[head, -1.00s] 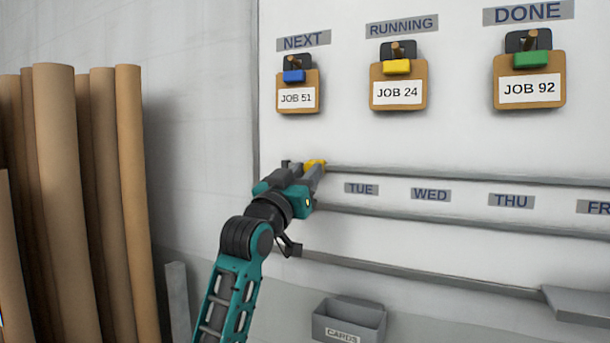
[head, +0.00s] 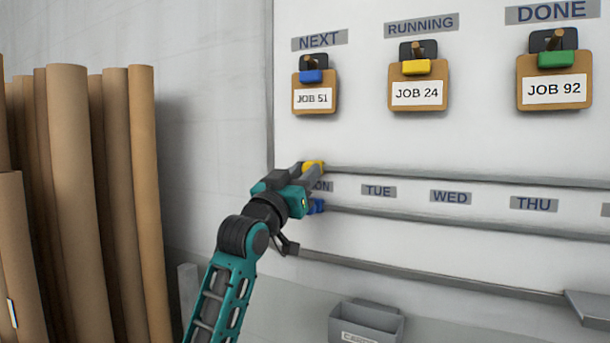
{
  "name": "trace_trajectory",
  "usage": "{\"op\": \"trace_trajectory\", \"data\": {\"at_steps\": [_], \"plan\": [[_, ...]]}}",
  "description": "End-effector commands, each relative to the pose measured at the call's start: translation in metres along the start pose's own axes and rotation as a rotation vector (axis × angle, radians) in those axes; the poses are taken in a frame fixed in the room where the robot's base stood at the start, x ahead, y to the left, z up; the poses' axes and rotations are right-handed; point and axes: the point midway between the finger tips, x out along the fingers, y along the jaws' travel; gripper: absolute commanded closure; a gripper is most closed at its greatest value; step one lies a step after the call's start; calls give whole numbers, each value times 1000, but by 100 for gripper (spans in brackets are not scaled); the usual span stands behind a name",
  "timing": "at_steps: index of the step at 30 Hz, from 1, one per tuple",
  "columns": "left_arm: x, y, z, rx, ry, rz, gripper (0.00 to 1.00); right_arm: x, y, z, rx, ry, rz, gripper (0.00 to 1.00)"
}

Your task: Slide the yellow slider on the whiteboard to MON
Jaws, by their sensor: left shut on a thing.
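The yellow slider (head: 314,166) is at the left end of the upper rail (head: 450,176) on the whiteboard (head: 480,143). My left gripper (head: 308,173) is shut on it, reaching in from the lower left. The MON label (head: 322,186) is just below the slider, its first letters hidden by my gripper. The slider looks about above this label, but the exact alignment is hard to tell. A blue slider (head: 317,206) on the lower rail (head: 450,219) is partly hidden by my gripper. My right gripper is out of view.
The TUE (head: 379,191), WED (head: 450,197) and THU (head: 533,204) labels run to the right. Job cards hang above. A grey card box (head: 367,322) is below, a ledge (head: 590,308) at lower right. Tall brown rolls (head: 130,180) stand at left.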

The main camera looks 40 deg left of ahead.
Motion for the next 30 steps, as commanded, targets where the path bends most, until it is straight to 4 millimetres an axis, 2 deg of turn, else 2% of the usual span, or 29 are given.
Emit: {"op": "trace_trajectory", "data": {"at_steps": [1, 8, 17, 23, 30], "plan": [[0, -4, -1, 4, 0, -9, 68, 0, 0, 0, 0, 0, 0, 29], [0, -3, -1, 4, 1, -7, 46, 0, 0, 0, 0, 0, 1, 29], [-2, -2, 0, 3, 0, -5, 45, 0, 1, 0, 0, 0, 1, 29], [-28, -1, 2, 4, 0, -4, 45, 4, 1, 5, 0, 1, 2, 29], [-82, -1, 2, 4, -1, -5, 45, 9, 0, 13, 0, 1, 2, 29]]}}
